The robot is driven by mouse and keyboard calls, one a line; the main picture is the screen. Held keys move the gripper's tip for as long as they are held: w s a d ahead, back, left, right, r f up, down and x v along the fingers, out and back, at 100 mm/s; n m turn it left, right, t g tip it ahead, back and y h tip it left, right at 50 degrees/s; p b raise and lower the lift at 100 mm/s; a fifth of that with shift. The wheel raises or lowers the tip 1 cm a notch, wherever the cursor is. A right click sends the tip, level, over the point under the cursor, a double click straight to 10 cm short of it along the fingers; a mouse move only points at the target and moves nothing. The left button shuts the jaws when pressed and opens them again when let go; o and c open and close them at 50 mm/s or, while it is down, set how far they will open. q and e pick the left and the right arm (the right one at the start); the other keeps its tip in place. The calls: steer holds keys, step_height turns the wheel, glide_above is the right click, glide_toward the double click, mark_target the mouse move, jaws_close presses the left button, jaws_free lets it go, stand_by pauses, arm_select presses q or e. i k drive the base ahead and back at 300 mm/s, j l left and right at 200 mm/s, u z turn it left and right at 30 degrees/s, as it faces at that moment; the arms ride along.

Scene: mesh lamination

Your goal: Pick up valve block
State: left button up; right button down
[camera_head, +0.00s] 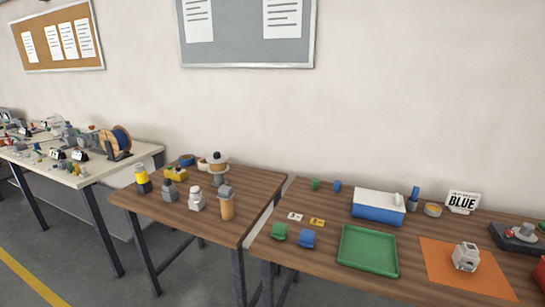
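No object is clearly marked as the valve block. A pale grey block with a round opening (466,257) sits on the orange mat (441,266) on the right table, and it may be the valve block. On the middle table stand a grey block-like part (170,190) and a whitish one (197,199), which look similar in kind. All are too small to identify for certain. Neither of my grippers is in view.
A cluttered table stands at far left.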

mark_target(467, 251)
steer(key=z, duration=1.55)
steer(key=i+l+u, duration=0.1)
steer(key=l, duration=0.25)
steer(key=i+l+u, duration=0.1)
steer(key=i+l, duration=0.2)
steer(key=i+l+u, duration=0.1)
steer(key=l, duration=0.35)
steer(key=i+l, duration=0.25)
steer(key=l, duration=0.15)
steer(key=i+l+u, duration=0.15)
steer(key=l, duration=0.25)
steer(key=i+l+u, duration=0.1)
steer(key=l, duration=0.3)
steer(key=i+l+u, duration=0.1)
steer(key=l, duration=0.3)
steer(key=i+l+u, duration=0.1)
steer(key=l, duration=0.35)
steer(key=i, duration=0.1)
